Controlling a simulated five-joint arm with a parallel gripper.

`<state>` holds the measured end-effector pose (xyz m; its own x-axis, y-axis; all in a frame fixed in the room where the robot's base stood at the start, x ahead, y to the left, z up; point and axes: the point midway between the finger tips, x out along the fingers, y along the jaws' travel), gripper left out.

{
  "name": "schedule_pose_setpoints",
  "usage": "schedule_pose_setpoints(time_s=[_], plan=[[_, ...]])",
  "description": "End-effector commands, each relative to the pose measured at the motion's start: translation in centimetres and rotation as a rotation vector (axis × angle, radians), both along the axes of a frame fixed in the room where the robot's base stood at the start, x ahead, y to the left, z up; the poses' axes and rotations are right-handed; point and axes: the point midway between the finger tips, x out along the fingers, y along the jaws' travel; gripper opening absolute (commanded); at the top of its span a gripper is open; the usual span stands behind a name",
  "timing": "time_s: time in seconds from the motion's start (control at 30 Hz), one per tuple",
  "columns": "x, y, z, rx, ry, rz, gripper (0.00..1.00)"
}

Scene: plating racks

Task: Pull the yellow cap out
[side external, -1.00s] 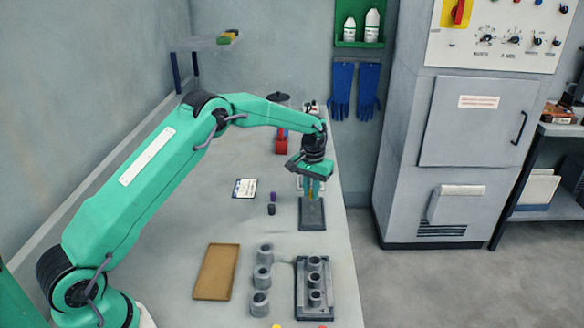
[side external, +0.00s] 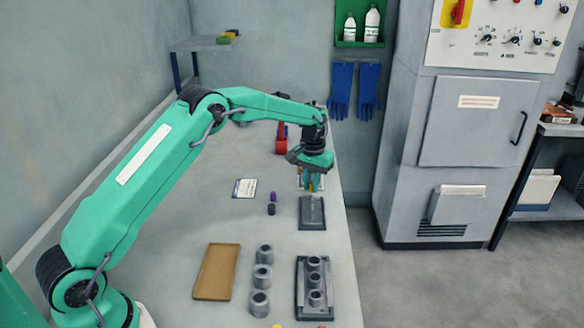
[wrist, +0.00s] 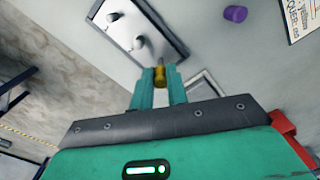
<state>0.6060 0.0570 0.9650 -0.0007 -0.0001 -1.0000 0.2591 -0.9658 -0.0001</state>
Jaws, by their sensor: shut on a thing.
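The yellow cap (wrist: 160,77) sits between the two green fingers of my gripper (wrist: 158,84) in the wrist view. In the side view my gripper (side external: 311,184) is shut on it and hangs above the dark rack (side external: 302,223). The yellow cap (side external: 311,187) is only a small patch there, and it looks raised clear of the rack. The same rack (wrist: 172,45) in the wrist view carries two small grey pegs or caps. The lower end of the yellow cap is hard to make out.
A purple cap (side external: 273,196) and a dark cap (side external: 271,210) stand left of the rack. A tan tray (side external: 216,272), several grey cups (side external: 263,275) and a second rack (side external: 328,305) lie nearer the front. A red object (side external: 281,146) stands behind. The right table edge is close.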

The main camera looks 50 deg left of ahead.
Motion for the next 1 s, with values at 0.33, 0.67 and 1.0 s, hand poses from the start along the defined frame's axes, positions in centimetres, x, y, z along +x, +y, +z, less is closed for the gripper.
schedule_pose_setpoints(time_s=[0.33,0.67,1.0], plan=[[0.0,0.0,0.9,0.001,-0.002,0.000,0.00],[0.0,0.0,1.7,0.000,-0.001,0.000,0.00],[0.0,0.0,1.8,0.000,-0.001,0.000,0.00]])
